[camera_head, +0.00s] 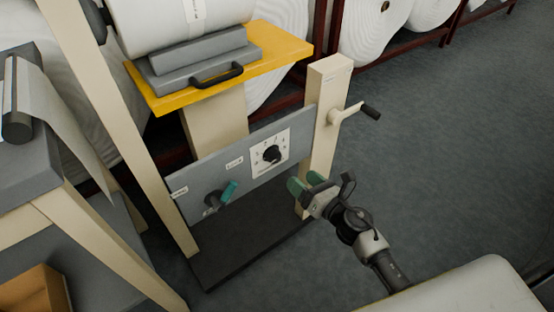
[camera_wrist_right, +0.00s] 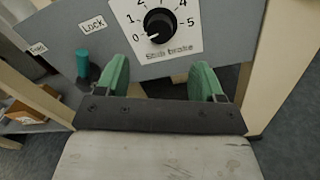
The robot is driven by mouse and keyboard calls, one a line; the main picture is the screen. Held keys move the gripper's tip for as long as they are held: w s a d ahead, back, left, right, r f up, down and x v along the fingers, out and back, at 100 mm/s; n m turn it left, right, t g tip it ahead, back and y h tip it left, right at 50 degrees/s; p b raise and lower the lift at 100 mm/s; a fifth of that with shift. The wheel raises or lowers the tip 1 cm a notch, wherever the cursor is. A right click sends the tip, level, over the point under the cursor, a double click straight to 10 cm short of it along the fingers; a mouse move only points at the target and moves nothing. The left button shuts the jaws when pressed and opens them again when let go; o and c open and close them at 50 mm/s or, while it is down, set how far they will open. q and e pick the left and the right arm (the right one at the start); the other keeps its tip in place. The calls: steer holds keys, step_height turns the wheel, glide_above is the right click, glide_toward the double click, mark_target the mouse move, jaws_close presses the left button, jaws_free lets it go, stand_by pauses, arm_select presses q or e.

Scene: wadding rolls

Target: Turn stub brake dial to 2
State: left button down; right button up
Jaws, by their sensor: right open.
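The stub brake dial is a black round knob (camera_wrist_right: 160,25) on a white numbered plate (camera_wrist_right: 195,42) marked "Stub brake". In the right wrist view its pale pointer mark seems to aim at the 0, at lower left. In the head view the dial (camera_head: 272,154) sits on a grey panel (camera_head: 215,170). My right gripper (camera_head: 307,186) is open and empty, to the lower right of the dial and apart from it. In the wrist view its green fingers (camera_wrist_right: 160,78) stand wide apart, below the knob. My left gripper is out of view.
A teal-handled lever (camera_head: 229,192) marked "Lock" is left of the dial. A cream post (camera_head: 324,110) with a crank handle (camera_head: 357,112) stands right of the panel. A yellow shelf (camera_head: 282,48) is above. Dark floor on the right is open.

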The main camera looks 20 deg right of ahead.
mark_target(277, 158)
steer(key=x, duration=1)
steer(key=c, duration=0.9)
